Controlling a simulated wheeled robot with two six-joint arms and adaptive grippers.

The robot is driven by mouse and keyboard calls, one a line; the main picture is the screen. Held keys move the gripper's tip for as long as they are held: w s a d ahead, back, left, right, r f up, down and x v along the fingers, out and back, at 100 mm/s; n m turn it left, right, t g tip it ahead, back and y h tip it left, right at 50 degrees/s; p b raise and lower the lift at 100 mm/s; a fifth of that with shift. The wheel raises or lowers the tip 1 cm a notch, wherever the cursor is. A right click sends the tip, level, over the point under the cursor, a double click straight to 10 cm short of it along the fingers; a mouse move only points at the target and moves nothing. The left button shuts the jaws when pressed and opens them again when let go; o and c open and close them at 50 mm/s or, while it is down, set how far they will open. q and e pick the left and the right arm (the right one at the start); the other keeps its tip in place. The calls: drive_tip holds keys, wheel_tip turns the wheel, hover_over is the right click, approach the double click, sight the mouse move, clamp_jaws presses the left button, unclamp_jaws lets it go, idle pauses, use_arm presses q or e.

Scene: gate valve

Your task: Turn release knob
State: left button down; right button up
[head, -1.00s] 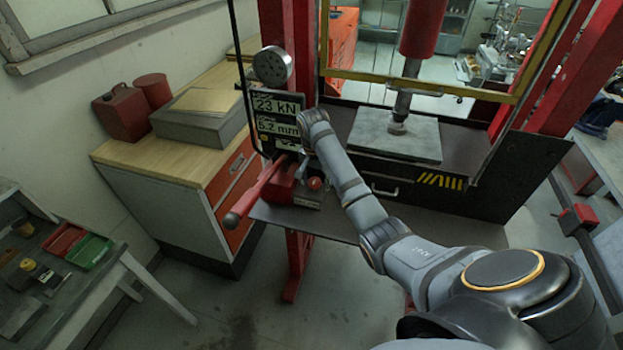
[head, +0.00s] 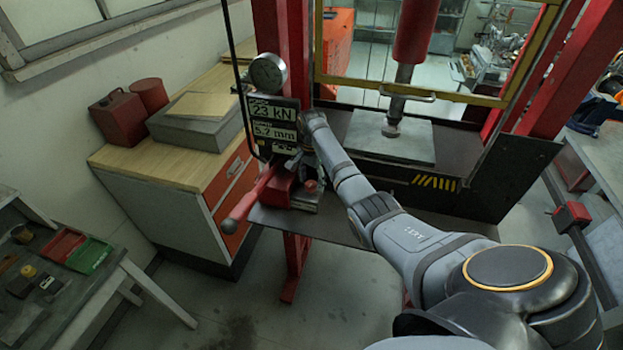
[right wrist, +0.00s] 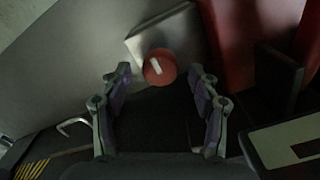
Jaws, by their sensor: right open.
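The release knob is a round red knob with a white mark. In the right wrist view the knob (right wrist: 159,67) sits on a pale block between my fingertips, apart from both. In the head view the knob (head: 311,186) shows at the base of the press's left post, right of a red lever (head: 247,200). My right gripper (right wrist: 160,78) is open and empty, its fingers on either side of the knob in the picture. In the head view the right gripper is mostly hidden beside the display. My left gripper is not in view.
The display (head: 273,122) reads 23 kN and 5.2 mm, below a round gauge (head: 267,73). The press's red ram (head: 415,30) stands over a grey plate (head: 405,145). A wooden-topped cabinet (head: 140,160) stands left; open floor lies in front.

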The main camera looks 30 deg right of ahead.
drive_tip(key=shift+f, duration=0.5)
drive_tip(key=c, duration=1.2)
